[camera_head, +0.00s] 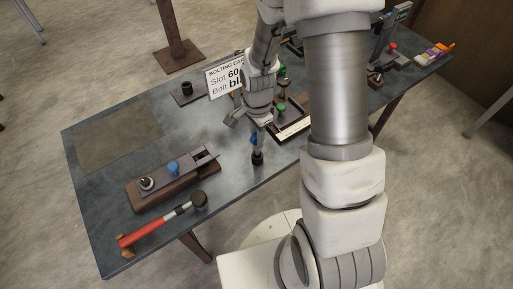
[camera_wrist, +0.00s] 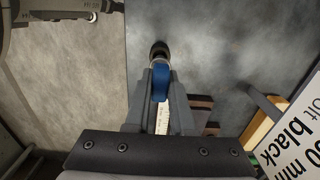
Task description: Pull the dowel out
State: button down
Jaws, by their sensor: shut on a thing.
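My gripper (camera_wrist: 160,88) is shut on a slim blue piece (camera_wrist: 160,76), above the table near its front edge. The blue also shows between the fingers in the head view (camera_head: 254,138). A pale ring and a round black end (camera_wrist: 159,50) sit just beyond the fingertips. In the head view the black end (camera_head: 257,158) is low at the tabletop; I cannot tell whether it touches. The pictures do not make clear whether this piece is the dowel. A brown block fixture (camera_head: 172,180) at left carries a blue knob (camera_head: 173,168) and a round light-and-dark knob (camera_head: 147,184).
A red-handled hammer (camera_head: 160,223) lies along the front left of the grey table (camera_head: 100,205). A printed sign (camera_head: 226,78) stands behind my gripper. A tray (camera_head: 293,131) with green-topped pieces is at its right. The table's back left holds only a flat brown mat (camera_head: 118,130).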

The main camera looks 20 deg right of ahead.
jog(key=shift+r+p, duration=2.5)
jog(key=shift+r, duration=1.35)
